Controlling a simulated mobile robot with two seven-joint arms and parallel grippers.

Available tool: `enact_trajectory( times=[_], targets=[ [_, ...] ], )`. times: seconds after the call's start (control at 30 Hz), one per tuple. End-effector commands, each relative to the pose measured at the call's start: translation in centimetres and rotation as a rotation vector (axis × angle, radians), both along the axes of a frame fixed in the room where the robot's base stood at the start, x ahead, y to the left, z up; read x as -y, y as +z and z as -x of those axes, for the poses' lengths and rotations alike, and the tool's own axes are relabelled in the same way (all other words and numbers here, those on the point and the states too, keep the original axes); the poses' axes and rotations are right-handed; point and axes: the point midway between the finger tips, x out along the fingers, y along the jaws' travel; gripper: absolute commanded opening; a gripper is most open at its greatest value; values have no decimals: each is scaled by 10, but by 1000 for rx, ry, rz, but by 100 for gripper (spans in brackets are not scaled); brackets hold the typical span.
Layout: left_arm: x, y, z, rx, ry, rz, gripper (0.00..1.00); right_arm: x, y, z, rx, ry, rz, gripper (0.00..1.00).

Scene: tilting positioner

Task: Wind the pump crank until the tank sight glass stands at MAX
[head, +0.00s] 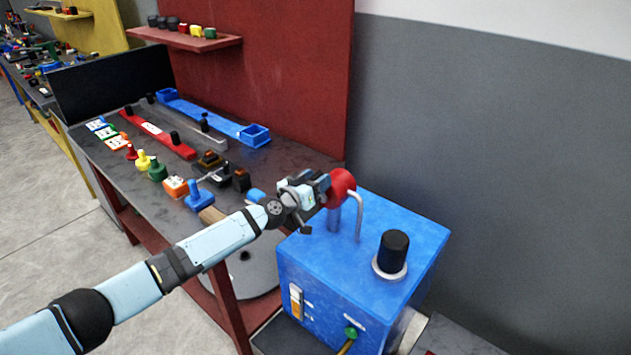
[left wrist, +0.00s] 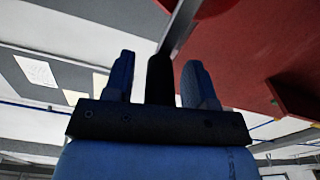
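The pump is a blue box (head: 365,262) at the right of the head view. A red round crank hub (head: 341,187) stands above it by a bent metal bracket (head: 359,222). The sight glass (head: 296,302) is on the box's front, pale above and orange below; its marks are too small to read. My left gripper (head: 318,188) is at the crank, next to the red hub. In the left wrist view the dark crank handle (left wrist: 159,80) stands between my open fingers, with a gap showing on each side. A metal crank arm (left wrist: 180,28) runs from it towards the red hub.
A black knob (head: 393,253) stands on the box top and a green fitting (head: 351,333) is on its front. The workbench (head: 88,143) at left holds a blue tray bar (head: 210,117), a red bar (head: 160,134) and several coloured knobs. A grey wall is at right.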

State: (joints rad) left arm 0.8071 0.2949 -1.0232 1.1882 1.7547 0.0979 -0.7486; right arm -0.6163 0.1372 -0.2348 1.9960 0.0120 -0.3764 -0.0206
Motion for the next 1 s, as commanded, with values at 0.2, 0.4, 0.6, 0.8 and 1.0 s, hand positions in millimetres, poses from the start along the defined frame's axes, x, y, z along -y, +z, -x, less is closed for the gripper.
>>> enact_trajectory(
  times=[0.2,0.4,0.6,0.8,1.0],
  targets=[
    [0,0,0,0,0,0,0,1,-1,0,1,-1,2,43],
    [0,0,0,3,0,-4,0,3,-2,0,-3,-3,5,43],
    [4,2,3,33,1,-48,0,4,7,0,-3,-5,8,43],
    [12,2,10,106,2,-149,0,7,25,-1,4,-9,13,43],
    [22,-4,17,194,1,-273,0,9,38,0,7,-14,14,43]
  ],
)
